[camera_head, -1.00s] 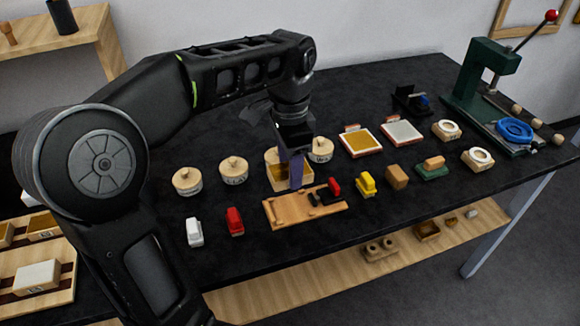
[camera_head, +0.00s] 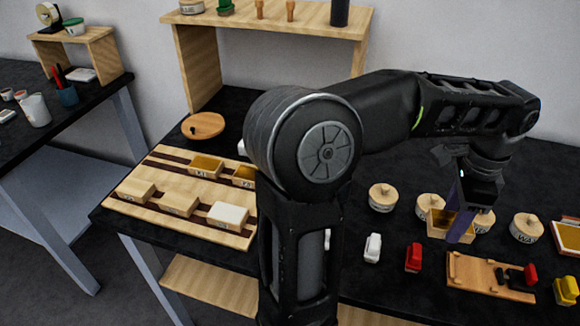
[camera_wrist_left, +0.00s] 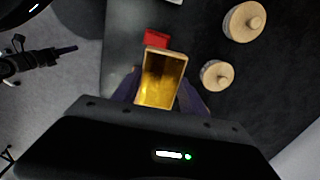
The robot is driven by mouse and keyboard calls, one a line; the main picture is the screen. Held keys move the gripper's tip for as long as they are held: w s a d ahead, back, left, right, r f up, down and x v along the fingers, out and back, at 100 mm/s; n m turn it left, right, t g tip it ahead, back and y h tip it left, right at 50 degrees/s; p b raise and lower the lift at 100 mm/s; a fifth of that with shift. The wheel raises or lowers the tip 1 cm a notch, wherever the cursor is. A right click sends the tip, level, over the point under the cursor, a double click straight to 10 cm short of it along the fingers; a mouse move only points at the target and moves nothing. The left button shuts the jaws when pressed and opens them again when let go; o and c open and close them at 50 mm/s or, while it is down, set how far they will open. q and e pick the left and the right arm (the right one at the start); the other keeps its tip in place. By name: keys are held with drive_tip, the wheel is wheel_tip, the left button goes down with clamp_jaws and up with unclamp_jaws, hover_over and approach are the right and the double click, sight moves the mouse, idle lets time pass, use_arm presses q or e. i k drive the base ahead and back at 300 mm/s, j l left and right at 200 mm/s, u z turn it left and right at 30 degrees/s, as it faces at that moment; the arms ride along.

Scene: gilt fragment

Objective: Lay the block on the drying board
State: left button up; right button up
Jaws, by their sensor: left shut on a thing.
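A wooden block with a gold face (camera_head: 439,224) is between the fingers of my left gripper (camera_head: 461,227), partly hidden by the near finger. The left wrist view shows the gold face of this block (camera_wrist_left: 160,80) with the gripper's purple fingers (camera_wrist_left: 160,92) shut on its two sides. The block is among round lidded wooden pots. A slatted wooden board with dark grooves, seemingly the drying board (camera_head: 196,190), lies at the left end of the black table. Several blocks stand on it, some gold-faced, some pale. My right gripper is out of view.
Lidded pots (camera_head: 383,197) stand close to the held block. A white stamp-like item (camera_head: 372,247), a red one (camera_head: 413,257) and a wooden tool tray (camera_head: 470,268) are in front. A round wooden disc (camera_head: 203,126) lies behind the board. My arm hides the board's right edge.

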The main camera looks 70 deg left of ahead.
sight(172, 173)
drive_tip(key=k+j+u, duration=0.2)
drive_tip(key=k+j, duration=0.2)
drive_tip(key=j, duration=0.25)
drive_tip(key=k+j, duration=0.2)
drive_tip(key=j, duration=0.15)
drive_tip(key=k+j+u, duration=0.15)
drive_tip(key=j, duration=0.2)
drive_tip(key=k+j+u, duration=0.1)
drive_tip(key=k+j, duration=0.15)
drive_tip(key=k+j+u, duration=0.1)
drive_tip(key=j, duration=0.4)
drive_tip(key=k, duration=0.05)
